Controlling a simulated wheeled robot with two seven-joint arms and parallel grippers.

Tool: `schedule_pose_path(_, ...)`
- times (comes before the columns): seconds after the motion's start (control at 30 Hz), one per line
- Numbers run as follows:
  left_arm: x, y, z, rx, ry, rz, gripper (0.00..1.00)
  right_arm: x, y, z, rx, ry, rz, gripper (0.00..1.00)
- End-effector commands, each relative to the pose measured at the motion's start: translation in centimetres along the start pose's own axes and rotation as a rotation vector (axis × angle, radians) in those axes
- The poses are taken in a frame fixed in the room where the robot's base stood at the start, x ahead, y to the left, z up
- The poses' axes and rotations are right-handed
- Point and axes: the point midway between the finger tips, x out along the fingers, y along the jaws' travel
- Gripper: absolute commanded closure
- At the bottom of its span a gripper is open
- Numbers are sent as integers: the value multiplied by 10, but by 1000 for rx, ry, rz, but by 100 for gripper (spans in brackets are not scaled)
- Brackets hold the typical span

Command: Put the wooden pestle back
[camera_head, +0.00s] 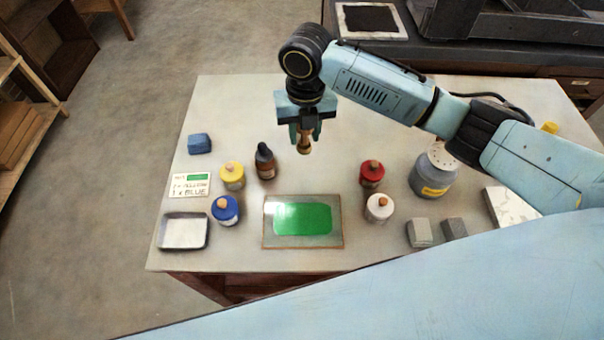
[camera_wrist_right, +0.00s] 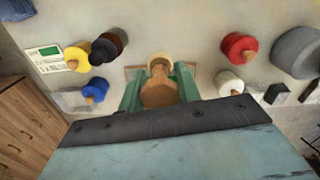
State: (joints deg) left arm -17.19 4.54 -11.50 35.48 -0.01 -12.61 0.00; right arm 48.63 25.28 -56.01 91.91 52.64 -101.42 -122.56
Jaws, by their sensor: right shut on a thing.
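The wooden pestle (camera_head: 304,146) hangs upright below my right gripper (camera_head: 305,130), above the back middle of the table. In the right wrist view my right gripper (camera_wrist_right: 159,88) has its green fingers on either side of the pestle (camera_wrist_right: 158,95), shut on it. The pestle's lower end is clear of the tabletop. Below and nearer the front lies a slab (camera_head: 254,222) with a green patch (camera_head: 303,219) on it. My left gripper is not in view.
Yellow (camera_head: 232,176), blue (camera_head: 225,209), red (camera_head: 372,173) and white (camera_head: 379,207) jars flank the slab. A dark bottle (camera_head: 265,162) stands near the pestle. A card (camera_head: 189,185), blue block (camera_head: 199,144) and shallow tray (camera_head: 183,231) are left; a grey container (camera_head: 433,173) is right.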

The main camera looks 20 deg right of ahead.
Motion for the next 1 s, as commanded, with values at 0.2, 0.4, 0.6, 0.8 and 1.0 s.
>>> schedule_pose_path(0.2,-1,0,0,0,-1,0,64,6,5,1,-208,-1,-2,97)
schedule_pose_path(0.4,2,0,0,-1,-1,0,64,28,5,0,-255,2,-4,97)
schedule_pose_path(0.6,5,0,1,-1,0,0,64,63,5,0,-254,1,-3,97)
schedule_pose_path(0.8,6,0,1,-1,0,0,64,77,5,0,-255,-2,-3,97)
schedule_pose_path(1.0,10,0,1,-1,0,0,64,105,5,0,-253,-1,-4,97)
